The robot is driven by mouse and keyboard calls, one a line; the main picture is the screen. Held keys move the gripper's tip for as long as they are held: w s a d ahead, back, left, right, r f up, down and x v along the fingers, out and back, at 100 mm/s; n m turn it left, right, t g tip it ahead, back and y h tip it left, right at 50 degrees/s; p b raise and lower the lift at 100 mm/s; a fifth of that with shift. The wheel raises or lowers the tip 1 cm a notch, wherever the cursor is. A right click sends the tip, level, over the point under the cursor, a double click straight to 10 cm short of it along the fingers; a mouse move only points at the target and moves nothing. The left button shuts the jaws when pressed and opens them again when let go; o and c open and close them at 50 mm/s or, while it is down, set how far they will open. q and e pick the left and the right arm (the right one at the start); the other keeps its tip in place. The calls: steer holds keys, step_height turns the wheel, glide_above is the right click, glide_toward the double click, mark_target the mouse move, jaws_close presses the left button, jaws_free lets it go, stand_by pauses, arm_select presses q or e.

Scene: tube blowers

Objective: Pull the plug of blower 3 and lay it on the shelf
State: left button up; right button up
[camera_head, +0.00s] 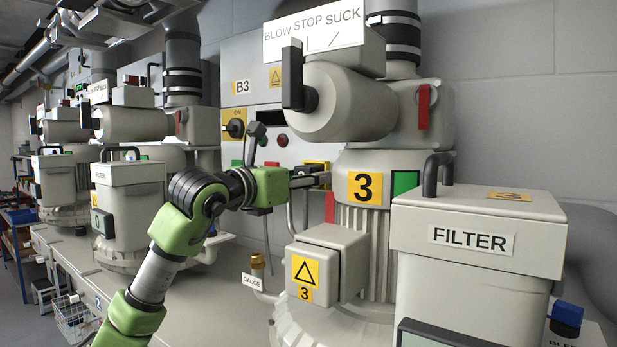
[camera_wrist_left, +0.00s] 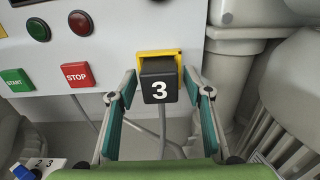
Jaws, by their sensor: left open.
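Blower 3 is the large cream machine with a yellow 3 label (camera_head: 365,189) in the head view. The plug of blower 3 (camera_wrist_left: 159,88) is a black block marked with a white 3. It sits in a yellow-framed socket (camera_wrist_left: 177,56) on the panel, with a grey cable hanging below. My left gripper (camera_wrist_left: 160,80) is open, its two teal-padded fingers on either side of the plug, with gaps visible on both sides. In the head view my left gripper (camera_head: 312,177) reaches the panel beside blower 3 and largely hides the plug. My right gripper is not in view.
The START button (camera_wrist_left: 16,79) and STOP button (camera_wrist_left: 76,75) are left of the socket. The filter box (camera_head: 478,232) and a box with a warning triangle (camera_head: 327,262) stand in front of blower 3. A rack with shelves (camera_head: 22,215) stands far left; I cannot tell which shelf is meant.

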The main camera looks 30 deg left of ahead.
arm_select(q)
jaws_close()
steer(key=shift+f, duration=0.1)
stand_by(0.5)
steer(key=s+b, duration=0.3)
steer(key=s, duration=0.3)
steer(key=shift+s+a, duration=0.25)
steer(key=shift+s, duration=0.05)
stand_by(0.5)
